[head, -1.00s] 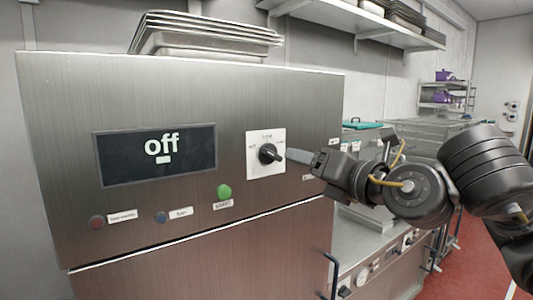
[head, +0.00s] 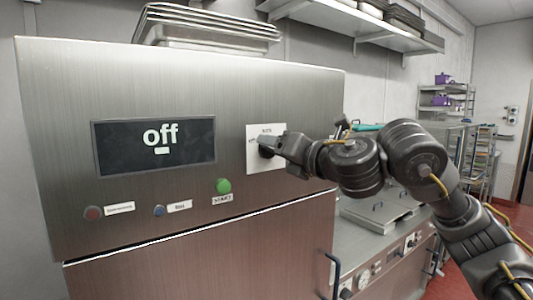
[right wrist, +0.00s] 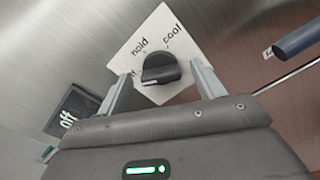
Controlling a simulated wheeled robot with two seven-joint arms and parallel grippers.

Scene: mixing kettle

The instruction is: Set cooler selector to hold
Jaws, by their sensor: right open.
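The cooler selector is a black knob (right wrist: 161,69) on a white plate (head: 253,162) on the steel cabinet front. In the right wrist view the plate (right wrist: 140,50) shows the words "hold" and "cool"; a third label is mostly covered by a finger. The display (head: 155,146) reads "off". My right gripper (right wrist: 160,88) is open, one finger on each side of the knob, with a gap to the knob visible on the right. In the head view the gripper (head: 268,145) hides most of the knob. My left gripper is out of view.
A green button (head: 223,186), a blue button (head: 159,211) and a red button (head: 93,213) sit below the display. Metal trays (head: 205,28) are stacked on top of the cabinet. A dark blue handle (head: 332,272) sticks out at the lower right. A steel counter stands to the right.

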